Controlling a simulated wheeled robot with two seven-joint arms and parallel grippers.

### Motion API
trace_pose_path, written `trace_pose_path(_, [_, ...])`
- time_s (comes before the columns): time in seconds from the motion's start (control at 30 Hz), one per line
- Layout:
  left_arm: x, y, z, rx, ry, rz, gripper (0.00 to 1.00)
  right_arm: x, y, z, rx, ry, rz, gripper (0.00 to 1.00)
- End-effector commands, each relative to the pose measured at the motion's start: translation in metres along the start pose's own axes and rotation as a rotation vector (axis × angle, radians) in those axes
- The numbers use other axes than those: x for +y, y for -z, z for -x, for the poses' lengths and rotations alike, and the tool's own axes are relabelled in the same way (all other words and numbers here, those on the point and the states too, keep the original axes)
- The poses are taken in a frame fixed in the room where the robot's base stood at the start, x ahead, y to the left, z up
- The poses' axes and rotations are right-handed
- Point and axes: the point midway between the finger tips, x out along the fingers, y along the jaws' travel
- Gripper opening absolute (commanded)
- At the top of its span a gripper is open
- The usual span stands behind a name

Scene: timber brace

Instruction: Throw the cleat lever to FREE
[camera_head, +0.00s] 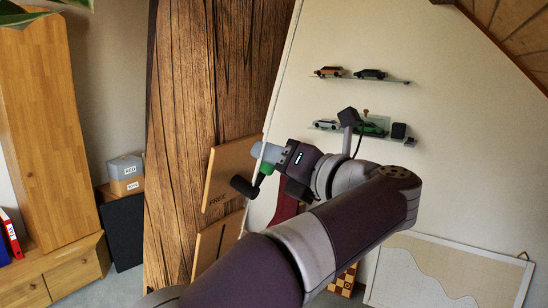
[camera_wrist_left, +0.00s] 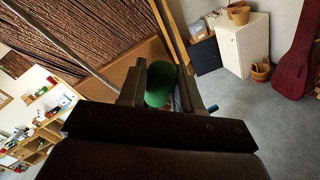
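A tall rough timber (camera_head: 205,110) stands left of centre in the head view. A tan board marked FREE (camera_head: 230,175) is beside its lower right part, with a second tan board (camera_head: 215,245) below it. My left gripper (camera_head: 268,160) is at the right edge of the FREE board. A green grip (camera_head: 265,169), seemingly the cleat lever's, shows there with a black cylinder (camera_head: 243,187) below. In the left wrist view the green grip (camera_wrist_left: 160,84) fills the space between the fingers, which appear closed on it. The rest of the lever is hidden. My right gripper is not seen.
A wooden cabinet (camera_head: 40,130) and stacked boxes (camera_head: 125,175) stand at left. Wall shelves (camera_head: 370,78) with toy cars are right of the gripper. A thin pale line, perhaps a rope (camera_head: 280,75), runs down beside the timber.

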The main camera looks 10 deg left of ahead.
Motion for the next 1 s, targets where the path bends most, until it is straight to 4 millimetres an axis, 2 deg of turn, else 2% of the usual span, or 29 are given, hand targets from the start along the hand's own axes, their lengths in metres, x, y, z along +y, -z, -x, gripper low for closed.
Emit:
trace_pose_path(0.17, [-0.001, 0.004, 0.001, -0.009, 0.003, 0.031, 0.0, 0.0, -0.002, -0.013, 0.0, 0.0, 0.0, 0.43])
trace_pose_path(0.27, [0.0, 0.007, 0.002, -0.025, 0.007, 0.071, 0.0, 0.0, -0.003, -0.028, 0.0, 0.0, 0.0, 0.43])
trace_pose_path(0.7, [0.019, 0.018, 0.009, -0.155, 0.043, 0.416, 0.0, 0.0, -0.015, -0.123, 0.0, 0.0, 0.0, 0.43])
trace_pose_path(1.0, [0.034, 0.028, 0.013, -0.253, 0.071, 0.679, 0.0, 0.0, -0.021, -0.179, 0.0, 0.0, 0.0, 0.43])
